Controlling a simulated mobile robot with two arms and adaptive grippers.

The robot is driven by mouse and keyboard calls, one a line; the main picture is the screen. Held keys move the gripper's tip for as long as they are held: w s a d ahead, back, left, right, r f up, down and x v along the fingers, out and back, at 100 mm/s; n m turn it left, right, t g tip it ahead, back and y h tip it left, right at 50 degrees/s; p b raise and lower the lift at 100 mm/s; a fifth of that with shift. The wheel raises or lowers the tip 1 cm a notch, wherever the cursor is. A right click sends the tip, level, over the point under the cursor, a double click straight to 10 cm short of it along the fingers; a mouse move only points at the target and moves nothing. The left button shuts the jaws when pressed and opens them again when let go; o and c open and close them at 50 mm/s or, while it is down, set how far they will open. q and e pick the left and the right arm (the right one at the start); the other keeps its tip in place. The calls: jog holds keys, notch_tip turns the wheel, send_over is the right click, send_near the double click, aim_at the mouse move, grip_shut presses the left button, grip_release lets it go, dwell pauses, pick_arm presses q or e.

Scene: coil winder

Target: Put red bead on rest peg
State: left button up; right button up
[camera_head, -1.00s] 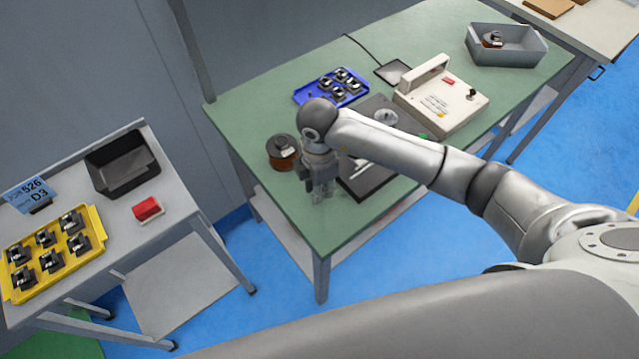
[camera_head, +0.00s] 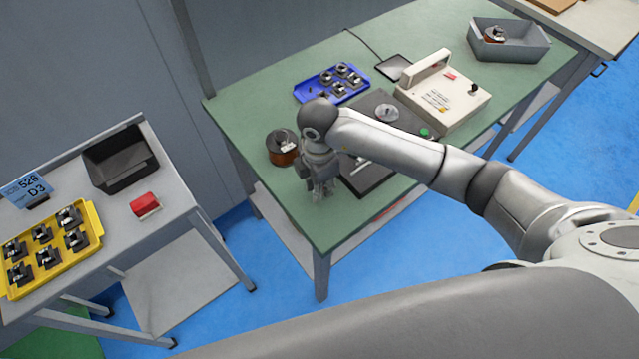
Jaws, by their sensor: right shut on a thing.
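My right gripper (camera_head: 322,190) points down over the near left part of the green table (camera_head: 240,105), just in front of the copper-coloured spool (camera_head: 283,148). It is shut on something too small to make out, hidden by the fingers. The red bead cannot be picked out in this view. The rest peg cannot be picked out either; the black winder base (camera_head: 372,182) lies right of the gripper, partly behind my right forearm. My left gripper is not in view.
A blue tray of dark parts (camera_head: 308,97), a cream control box (camera_head: 432,92) and a grey bin (camera_head: 530,52) stand farther back. The left table holds a yellow tray (camera_head: 97,222), a black bin (camera_head: 122,178) and a red block (camera_head: 144,204). The near left table corner is clear.

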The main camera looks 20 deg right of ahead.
jog(key=shift+f+b, duration=0.4)
jog(key=shift+f, duration=0.25)
jog(key=o, duration=0.7)
jog(key=shift+o, duration=0.2)
notch_tip(320, 180, up, 12)
jog(key=shift+a, duration=0.15)
